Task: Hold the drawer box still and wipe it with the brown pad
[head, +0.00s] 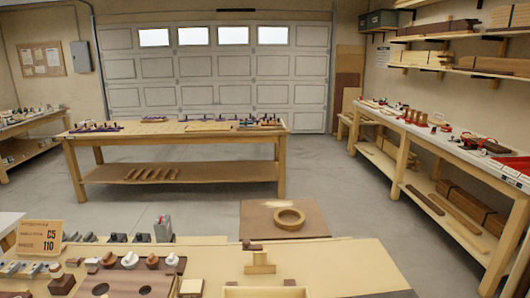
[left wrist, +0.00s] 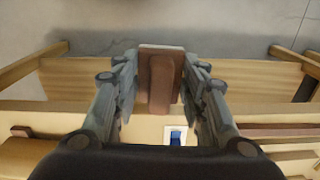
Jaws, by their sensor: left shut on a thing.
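My left gripper (left wrist: 160,68) shows in the left wrist view, with its two grey fingers on either side of a brown pad (left wrist: 162,85). It is shut on the pad, which has a raised brown grip and a pale edge at its far side. A light wooden box (head: 265,292), which looks like the drawer box, shows only its upper rim at the bottom edge of the head view; the rest is cut off. Neither gripper shows in the head view, and my right gripper is in no view.
The near bench holds a wooden T-shaped piece (head: 260,264), a small dark brown piece (head: 252,246), a sign (head: 40,238) and several knobs at left. A tan ring (head: 289,217) lies on a brown board (head: 255,222) beyond. A blue item (left wrist: 175,138) is below the pad.

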